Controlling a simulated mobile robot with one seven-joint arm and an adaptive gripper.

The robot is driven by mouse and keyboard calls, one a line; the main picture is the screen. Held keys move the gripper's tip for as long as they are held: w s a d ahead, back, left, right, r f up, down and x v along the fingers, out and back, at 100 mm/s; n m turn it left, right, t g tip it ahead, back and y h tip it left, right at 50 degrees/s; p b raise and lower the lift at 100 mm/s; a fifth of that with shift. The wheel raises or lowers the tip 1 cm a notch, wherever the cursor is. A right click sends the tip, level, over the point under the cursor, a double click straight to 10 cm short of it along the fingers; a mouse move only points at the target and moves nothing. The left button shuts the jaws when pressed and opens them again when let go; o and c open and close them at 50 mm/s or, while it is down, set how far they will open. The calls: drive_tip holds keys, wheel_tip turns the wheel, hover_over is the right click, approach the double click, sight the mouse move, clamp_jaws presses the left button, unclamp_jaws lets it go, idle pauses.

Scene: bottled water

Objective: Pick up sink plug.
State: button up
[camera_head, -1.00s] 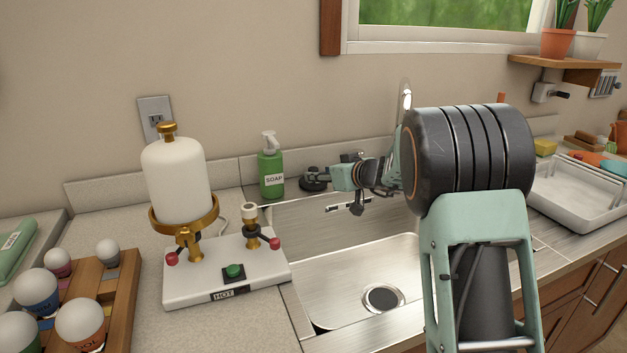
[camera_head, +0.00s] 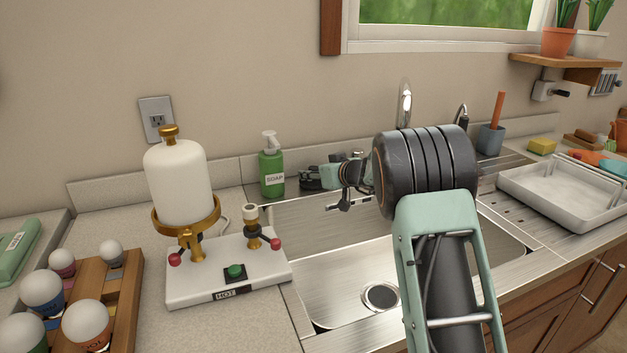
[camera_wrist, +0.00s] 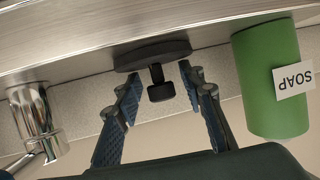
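The black sink plug (camera_wrist: 152,52) lies at the back edge of the sink, a flat disc with a small knob (camera_wrist: 160,90). In the wrist view, which looks upside down, my gripper (camera_wrist: 161,80) is open, with one blue-padded finger on each side of the knob. I see gaps between the knob and both fingers. In the head view my gripper (camera_head: 316,178) is low behind the sink, just right of the soap bottle, and mostly hides the plug.
The green soap bottle (camera_head: 271,168) stands close beside my gripper. The faucet (camera_head: 404,103) rises behind my arm; its chrome base (camera_wrist: 33,110) is in the wrist view. A white heater with a HOT label (camera_head: 226,270) stands left of the steel sink (camera_head: 340,262).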

clamp_jaws()
drive_tip(key=shift+r, duration=0.1)
